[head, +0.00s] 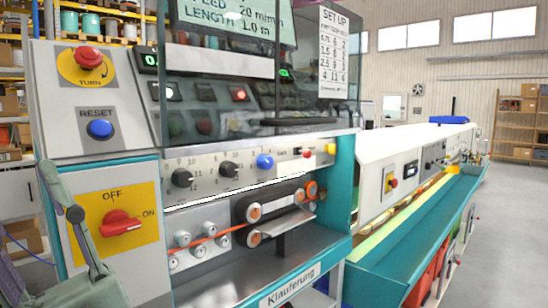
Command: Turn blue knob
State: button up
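The blue knob (265,161) sits on the light front panel of the cable machine, to the right of two black knobs, with numbers around it. It is a small round dial, and nothing touches it. What looks like part of my gripper (62,195), grey-green and jointed, shows at the lower left edge in front of the machine. It is well to the left of the blue knob and apart from it. Its fingertips are not clear, so I cannot tell whether it is open or shut.
A blue reset button (100,128), a red turn button (89,58) and a red off/on switch (121,223) are on the left panels. A clear guard (305,65) hangs above the knob row. Rollers with an orange cable (208,230) lie below. Open floor is at right.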

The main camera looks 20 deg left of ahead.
aim_at(264, 162)
jog(key=u, duration=2.45)
jog(key=k+l, duration=0.15)
jog(key=k+l+z, duration=0.2)
jog(key=l+z, duration=0.2)
jog(key=k+l+z, duration=0.2)
jog(key=l, duration=0.2)
jog(key=z, duration=1)
jog(key=i+j, duration=0.05)
